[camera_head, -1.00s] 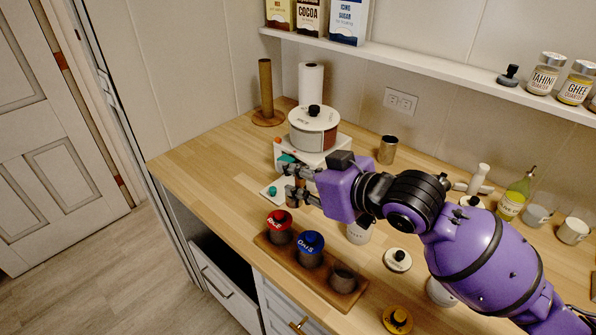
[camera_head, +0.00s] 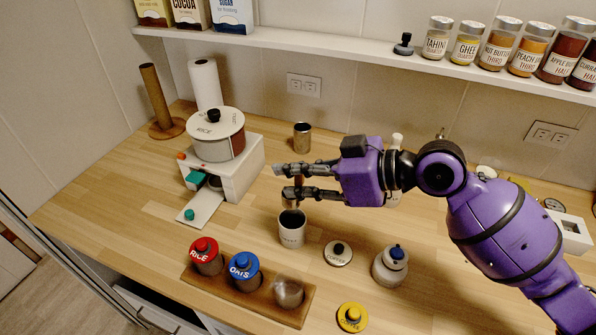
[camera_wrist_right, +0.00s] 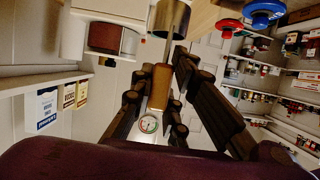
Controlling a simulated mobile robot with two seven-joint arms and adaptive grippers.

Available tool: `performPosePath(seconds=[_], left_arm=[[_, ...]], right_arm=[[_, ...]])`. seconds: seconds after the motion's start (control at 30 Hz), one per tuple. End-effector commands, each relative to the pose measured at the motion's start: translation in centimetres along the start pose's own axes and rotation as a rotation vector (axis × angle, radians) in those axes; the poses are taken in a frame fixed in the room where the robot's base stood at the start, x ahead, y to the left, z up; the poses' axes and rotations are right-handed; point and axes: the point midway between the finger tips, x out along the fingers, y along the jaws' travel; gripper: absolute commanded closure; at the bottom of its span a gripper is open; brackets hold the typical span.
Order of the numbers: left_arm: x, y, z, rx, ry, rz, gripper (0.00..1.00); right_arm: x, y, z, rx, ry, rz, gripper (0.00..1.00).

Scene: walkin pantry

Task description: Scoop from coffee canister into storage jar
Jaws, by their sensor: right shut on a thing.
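My right gripper (camera_head: 297,183) is shut on the wooden handle (camera_wrist_right: 161,88) of a scoop, whose metal part (camera_wrist_right: 172,20) points away from the fingers in the wrist view. In the head view the gripper is just above the open white canister (camera_head: 291,235), which has a dark inside. The scoop's lower end is near the canister's mouth; I cannot tell how far inside it is. A white lid (camera_head: 338,254) lies right of the canister. An open clear jar (camera_head: 289,293) stands at the right end of a wooden tray (camera_head: 262,303). My left gripper is not in view.
Jars with a red lid (camera_head: 204,247) and a blue lid (camera_head: 243,265) share the tray. A yellow lid (camera_head: 352,317) lies beside it. A rice dispenser (camera_head: 218,142) stands behind left, a metal cup (camera_head: 302,137) behind, and a blue-topped white container (camera_head: 390,265) to the right.

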Motion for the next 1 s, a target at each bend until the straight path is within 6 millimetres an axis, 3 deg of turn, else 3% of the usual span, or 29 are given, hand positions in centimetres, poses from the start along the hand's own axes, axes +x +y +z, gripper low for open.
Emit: performPosePath(seconds=[1.0], left_arm=[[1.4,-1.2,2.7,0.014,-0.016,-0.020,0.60]], right_arm=[[2.4,0.0,5.9,0.005,-0.001,0.000,1.00]])
